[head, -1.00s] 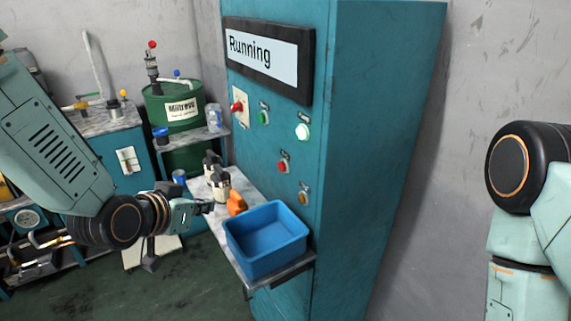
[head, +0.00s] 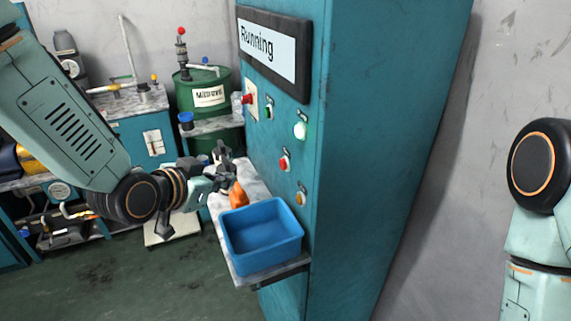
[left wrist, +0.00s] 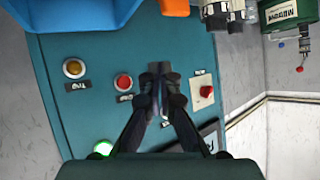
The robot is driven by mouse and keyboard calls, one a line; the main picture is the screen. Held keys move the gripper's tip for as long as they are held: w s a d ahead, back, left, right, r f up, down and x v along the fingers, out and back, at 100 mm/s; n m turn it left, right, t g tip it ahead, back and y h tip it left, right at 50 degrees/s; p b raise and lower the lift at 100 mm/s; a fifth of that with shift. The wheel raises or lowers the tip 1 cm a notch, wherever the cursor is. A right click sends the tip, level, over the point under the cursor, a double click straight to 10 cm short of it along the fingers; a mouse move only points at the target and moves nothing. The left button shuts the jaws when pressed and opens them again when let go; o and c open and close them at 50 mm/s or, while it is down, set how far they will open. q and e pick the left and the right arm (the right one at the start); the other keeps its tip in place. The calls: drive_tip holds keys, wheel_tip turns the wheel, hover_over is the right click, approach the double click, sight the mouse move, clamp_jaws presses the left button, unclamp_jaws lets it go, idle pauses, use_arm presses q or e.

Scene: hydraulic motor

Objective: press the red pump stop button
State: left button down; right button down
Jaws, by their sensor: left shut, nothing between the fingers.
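The blue-green cabinet (head: 390,130) carries a display reading "Running". A small red button (head: 284,163) sits on its front below a lit pale-green button (head: 300,130); it also shows in the left wrist view (left wrist: 123,82), with a label too small to read. Another red button (head: 248,99) stands on a pale plate higher up; it also shows in the left wrist view (left wrist: 206,91). My left gripper (head: 228,172) is shut and empty, apart from the panel. In the left wrist view its fingertips (left wrist: 160,76) lie between the two red buttons. My right gripper is out of view.
A blue bin (head: 262,262) stands on a shelf in front of the cabinet, with an orange object (head: 238,195) behind it. An amber button (head: 300,198) sits above the bin. A green drum (head: 205,92) stands behind. Floor at lower left is clear.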

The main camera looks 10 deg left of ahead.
sight(283, 165)
use_arm(q)
drive_tip(key=w+d, duration=0.4)
drive_tip(key=d, duration=0.3)
drive_tip(key=shift+r+m, duration=0.25)
drive_tip(key=shift+m, duration=0.15)
idle(0.6)
drive_tip(key=shift+w+f, duration=0.1)
drive_tip(key=shift+w, duration=0.2)
drive_tip(key=shift+d, duration=0.2)
